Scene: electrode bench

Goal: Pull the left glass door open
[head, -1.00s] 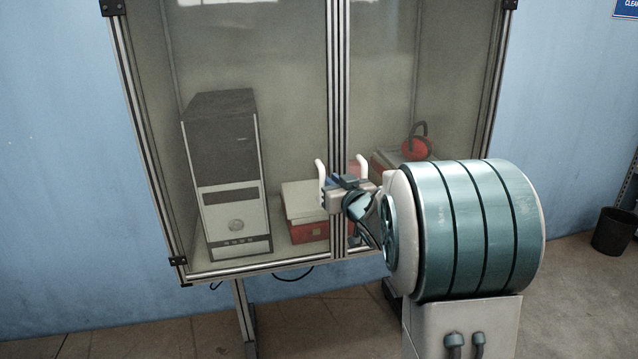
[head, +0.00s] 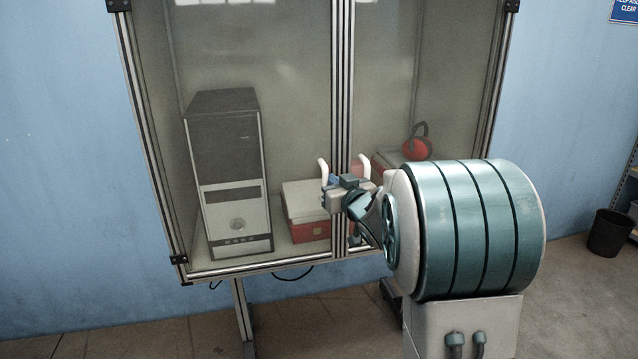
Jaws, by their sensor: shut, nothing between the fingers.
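The left glass door (head: 285,110) is the left, wider-looking pane of the metal-framed cabinet and looks shut, its edge against the middle bar. Its white curved handle (head: 323,168) stands at the lower right of the pane, just left of the middle bar. My gripper (head: 346,181) is in front of the bar, between this handle and the right door's handle (head: 363,163). It is shut and empty. The lower parts of both handles are hidden behind it, so I cannot tell whether it touches the left one.
Behind the glass are a computer tower (head: 226,170), a red and pale box (head: 308,212) and red earmuffs (head: 417,143). My arm covers the lower right of the cabinet. A dark bin (head: 608,233) stands at the far right. The floor at the left is clear.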

